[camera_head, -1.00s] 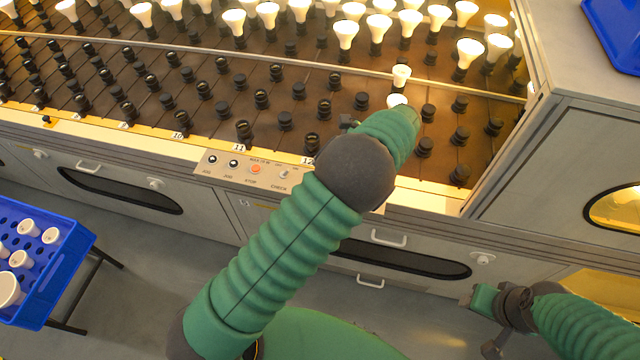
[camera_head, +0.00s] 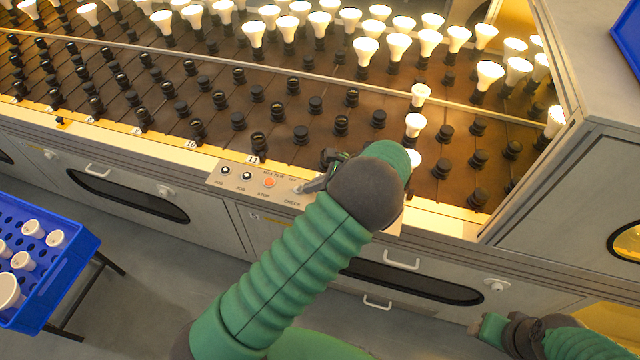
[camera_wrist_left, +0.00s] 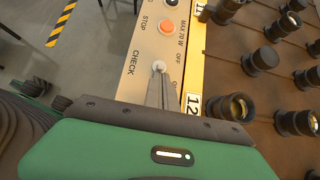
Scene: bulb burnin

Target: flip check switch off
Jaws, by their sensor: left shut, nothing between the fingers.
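The CHECK switch (camera_wrist_left: 158,66) is a small pale toggle on the control panel (camera_wrist_left: 146,50), between the CHECK and OFF lettering in the left wrist view. My left gripper (camera_wrist_left: 161,80) is shut and empty, its narrow fingertips right at the switch; I cannot tell whether they touch it. In the head view the left gripper (camera_head: 312,185) reaches the right part of the panel (camera_head: 226,180) and largely hides the switch.
An orange STOP button (camera_head: 269,182) and two JOG buttons sit left of the switch. Behind the panel, the dark rack holds black sockets (camera_head: 301,134) and rows of lit bulbs (camera_head: 365,50). A blue crate (camera_head: 62,275) with white bulbs stands at left. A grey cabinet (camera_head: 560,180) rises at right.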

